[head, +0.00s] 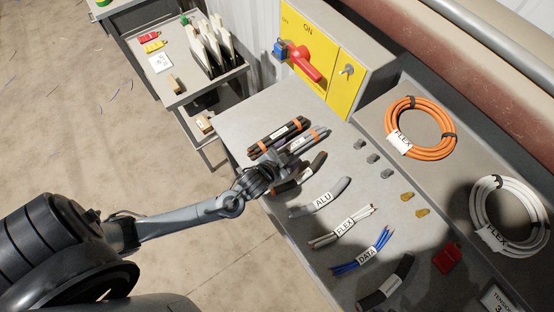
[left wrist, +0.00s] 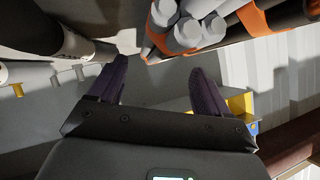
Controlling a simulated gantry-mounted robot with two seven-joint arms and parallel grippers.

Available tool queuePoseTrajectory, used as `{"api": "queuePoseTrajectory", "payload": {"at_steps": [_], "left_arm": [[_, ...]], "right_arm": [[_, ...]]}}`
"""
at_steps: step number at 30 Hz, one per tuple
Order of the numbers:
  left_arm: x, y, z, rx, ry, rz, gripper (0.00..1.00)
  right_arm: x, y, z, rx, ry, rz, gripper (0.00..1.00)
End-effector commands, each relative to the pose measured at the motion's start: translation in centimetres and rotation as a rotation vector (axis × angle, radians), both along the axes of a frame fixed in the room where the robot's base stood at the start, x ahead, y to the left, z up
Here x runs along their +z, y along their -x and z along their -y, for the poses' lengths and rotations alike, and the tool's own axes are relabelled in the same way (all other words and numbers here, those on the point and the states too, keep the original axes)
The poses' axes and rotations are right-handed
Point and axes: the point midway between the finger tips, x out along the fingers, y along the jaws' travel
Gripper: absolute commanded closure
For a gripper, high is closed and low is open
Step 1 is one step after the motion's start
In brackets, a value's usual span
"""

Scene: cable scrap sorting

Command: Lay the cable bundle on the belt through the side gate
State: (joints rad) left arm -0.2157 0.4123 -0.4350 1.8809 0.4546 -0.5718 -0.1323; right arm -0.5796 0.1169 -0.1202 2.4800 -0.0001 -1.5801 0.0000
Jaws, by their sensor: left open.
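Several cable bundles lie on the grey bench (head: 245,117). A black bundle with orange ties (head: 266,143) lies at its far end, with a grey bundle with orange ties (head: 318,136) beside it. My left gripper (head: 283,164) is at the near end of the grey bundle, close to a short black cable (head: 314,167). In the left wrist view my left gripper (left wrist: 158,88) has its dark fingers apart with nothing between them. The grey bundle's cut ends (left wrist: 188,28) show just beyond the fingertips. I cannot make out the belt or side gate. My right gripper is out of view.
Nearer on the bench lie a grey ALU cable (head: 328,192), a white FLEX bundle (head: 330,236), a blue DATA bundle (head: 347,267) and a thick black cable (head: 400,272). Orange (head: 445,120) and white (head: 537,207) coils lie right. A yellow switch panel (head: 310,40) stands behind.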

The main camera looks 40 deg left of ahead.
Motion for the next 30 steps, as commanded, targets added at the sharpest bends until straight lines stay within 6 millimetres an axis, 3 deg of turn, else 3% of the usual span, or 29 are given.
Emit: {"api": "queuePoseTrajectory", "payload": {"at_steps": [9,19,23,30], "left_arm": [[2.7,4.9,0.5,-0.001,0.003,-0.001,0.22],[3.6,7.0,0.9,0.003,0.021,-0.025,0.22],[3.6,8.3,2.1,0.012,0.091,-0.130,0.22],[4.6,13.8,3.9,0.046,0.222,-0.461,0.22]], "right_arm": [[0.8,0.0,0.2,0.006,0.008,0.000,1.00],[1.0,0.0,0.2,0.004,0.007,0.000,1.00],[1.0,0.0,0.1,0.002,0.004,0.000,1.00],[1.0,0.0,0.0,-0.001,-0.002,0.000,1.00]]}}
